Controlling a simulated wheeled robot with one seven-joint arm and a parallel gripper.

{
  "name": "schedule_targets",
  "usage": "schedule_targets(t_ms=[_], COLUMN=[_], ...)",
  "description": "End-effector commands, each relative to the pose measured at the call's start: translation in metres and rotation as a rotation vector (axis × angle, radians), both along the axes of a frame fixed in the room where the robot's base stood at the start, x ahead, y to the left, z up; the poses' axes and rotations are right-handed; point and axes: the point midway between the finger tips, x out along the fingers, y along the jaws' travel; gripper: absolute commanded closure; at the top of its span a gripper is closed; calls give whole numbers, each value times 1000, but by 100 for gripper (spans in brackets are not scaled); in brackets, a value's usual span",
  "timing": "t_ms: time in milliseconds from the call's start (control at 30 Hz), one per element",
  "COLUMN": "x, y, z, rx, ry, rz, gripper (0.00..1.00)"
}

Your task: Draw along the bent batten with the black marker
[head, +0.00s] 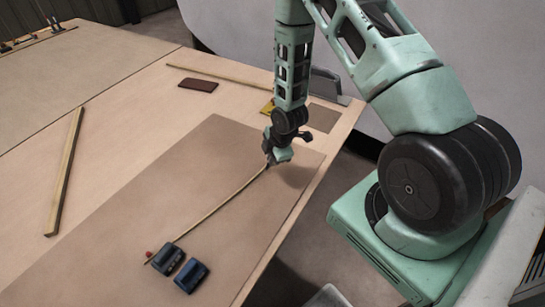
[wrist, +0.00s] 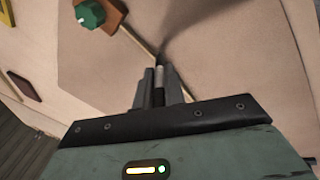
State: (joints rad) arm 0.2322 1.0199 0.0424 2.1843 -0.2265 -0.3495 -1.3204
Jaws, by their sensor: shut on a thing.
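The bent batten (head: 222,206) is a thin pale strip that curves across the brown sheet (head: 125,270), from two dark blue blocks (head: 167,259) (head: 191,277) up to my gripper (head: 270,160). In the wrist view, my gripper (wrist: 160,76) points down at the sheet and is shut on a slim upright thing, pale near the tip and dark below, which looks like the black marker (wrist: 159,72). Whether the tip touches the sheet or the batten I cannot tell. No drawn line is clear.
A straight wooden strip (head: 65,175) lies at left, and a thin one (head: 220,75) at the back. A dark red block (head: 198,84) and a yellow piece (head: 268,108) lie behind. A green knob on a brown base (wrist: 90,13) shows in the wrist view. The table edge is close at right.

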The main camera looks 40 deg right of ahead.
Motion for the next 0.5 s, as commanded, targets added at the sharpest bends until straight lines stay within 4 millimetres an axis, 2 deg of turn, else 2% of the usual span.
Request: schedule_targets(t_ms=[500], x=[-4], y=[13], z=[0], rx=[1], ry=[2], rz=[2], gripper=[100])
